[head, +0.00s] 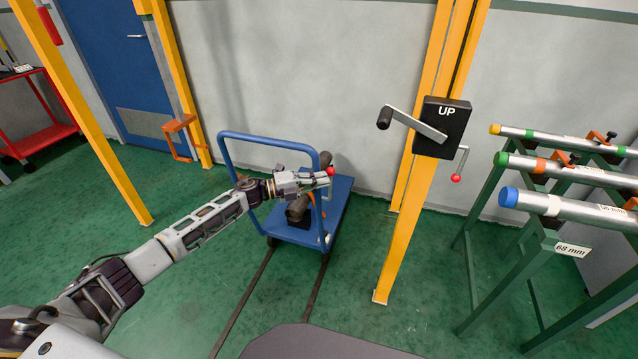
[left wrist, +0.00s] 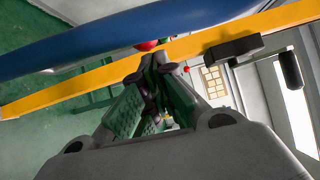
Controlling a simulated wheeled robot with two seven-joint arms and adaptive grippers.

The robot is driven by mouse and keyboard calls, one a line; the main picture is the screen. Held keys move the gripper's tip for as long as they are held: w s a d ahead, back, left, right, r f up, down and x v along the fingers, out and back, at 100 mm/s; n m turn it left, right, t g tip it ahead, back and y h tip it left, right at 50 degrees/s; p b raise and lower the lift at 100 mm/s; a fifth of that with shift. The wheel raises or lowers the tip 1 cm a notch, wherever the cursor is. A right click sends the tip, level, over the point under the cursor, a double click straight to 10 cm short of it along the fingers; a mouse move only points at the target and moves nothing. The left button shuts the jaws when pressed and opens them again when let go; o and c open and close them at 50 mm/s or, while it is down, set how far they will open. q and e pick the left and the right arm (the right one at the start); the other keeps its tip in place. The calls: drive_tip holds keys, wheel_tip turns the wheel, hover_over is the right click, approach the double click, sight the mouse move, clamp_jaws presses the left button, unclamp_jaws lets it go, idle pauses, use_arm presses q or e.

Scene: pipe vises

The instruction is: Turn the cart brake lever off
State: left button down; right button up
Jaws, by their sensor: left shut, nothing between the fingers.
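The blue cart (head: 341,207) stands on the floor rails, with its tubular push handle (head: 222,165) at the left. A red knob (head: 331,171), seemingly the end of the brake lever, shows right at the fingertips of my left gripper (head: 325,179). The lever's rod is mostly hidden, so I cannot tell its angle. In the left wrist view, my closed, empty fingers (left wrist: 150,82) point toward the red knob (left wrist: 147,45), just below a blue tube (left wrist: 150,35). I cannot tell whether they touch the knob. My right gripper is out of view.
A dark pipe fitting (head: 298,208) lies on the cart. A yellow post (head: 400,230) to its right carries a black "UP" box (head: 442,128) with a crank and another red-knobbed lever (head: 456,178). A green pipe rack (head: 500,270) stands at right.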

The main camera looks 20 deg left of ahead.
use_arm(q)
drive_tip(key=shift+w+r, duration=0.25)
drive_tip(key=shift+w, duration=0.45)
use_arm(e)
drive_tip(key=shift+r, duration=0.1)
drive_tip(key=shift+s, duration=0.1)
